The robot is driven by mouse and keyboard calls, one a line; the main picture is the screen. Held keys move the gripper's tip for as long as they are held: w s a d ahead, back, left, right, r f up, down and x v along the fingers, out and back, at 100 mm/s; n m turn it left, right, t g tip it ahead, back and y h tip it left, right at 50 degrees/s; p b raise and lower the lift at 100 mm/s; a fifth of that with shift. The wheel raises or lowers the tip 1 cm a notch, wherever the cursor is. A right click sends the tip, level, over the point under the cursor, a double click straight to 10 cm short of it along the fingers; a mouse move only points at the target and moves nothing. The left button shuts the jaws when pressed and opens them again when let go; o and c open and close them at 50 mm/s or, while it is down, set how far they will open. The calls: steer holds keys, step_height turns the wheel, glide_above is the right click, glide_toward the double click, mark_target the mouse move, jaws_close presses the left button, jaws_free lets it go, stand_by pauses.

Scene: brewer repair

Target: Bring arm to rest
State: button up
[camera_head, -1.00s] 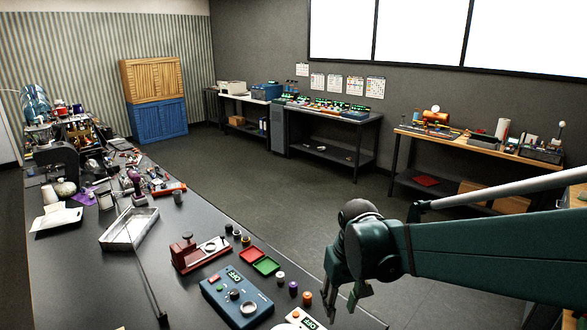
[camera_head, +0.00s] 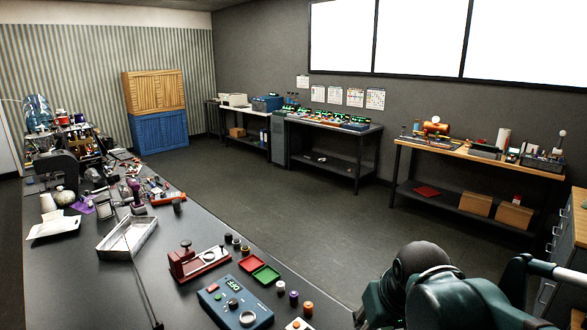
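My arm is folded in at the lower right of the head view, beside the right edge of the dark workbench (camera_head: 75,270). My gripper (camera_head: 372,305) is only partly in view at the bottom edge, next to the dark round wrist joint. Its fingertips are cut off or hidden, so I cannot tell whether it is open or shut. I see nothing held in the visible part.
A blue control box (camera_head: 235,303), a red press (camera_head: 198,260), small red and green trays (camera_head: 266,274) and a metal tray (camera_head: 127,236) stand on the bench. A wooden table (camera_head: 480,155) stands at the back right. The floor between is clear.

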steer(key=s+d+m+t+b, duration=0.1)
steer(key=s+d+t+b, duration=0.1)
steer(key=s, duration=0.4)
steer(key=shift+s+d+f+t, duration=0.15)
steer(key=shift+d+f+t, duration=0.2)
steer(key=shift+d, duration=0.4)
steer(key=shift+o, duration=0.5)
steer(key=shift+r, duration=0.15)
stand_by(1.6)
